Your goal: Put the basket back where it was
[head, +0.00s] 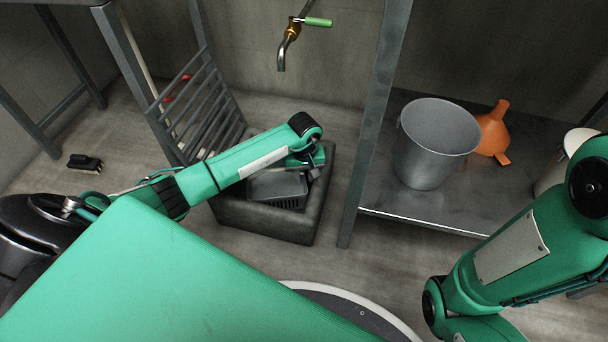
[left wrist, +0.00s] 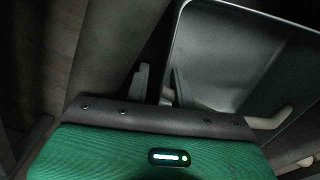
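The grey basket (head: 278,187), with slots low in its side, sits at the dark square basin (head: 268,222) on the floor. My left arm covers part of it. My left gripper (head: 314,164) is at the basket's far right side, its fingers mostly hidden in the head view. In the left wrist view its two fingers (left wrist: 160,86) stand apart. The pale rim of the basket (left wrist: 186,20) runs down toward the gap between them. I cannot tell whether either finger touches it. My right gripper is out of view.
A slatted metal rack (head: 205,110) stands close behind the basin on the left. A tap (head: 283,55) is on the wall above. On the right, a metal shelf (head: 400,210) carries a bucket (head: 425,150) and an orange funnel (head: 493,133). A black brush (head: 84,163) lies on the floor.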

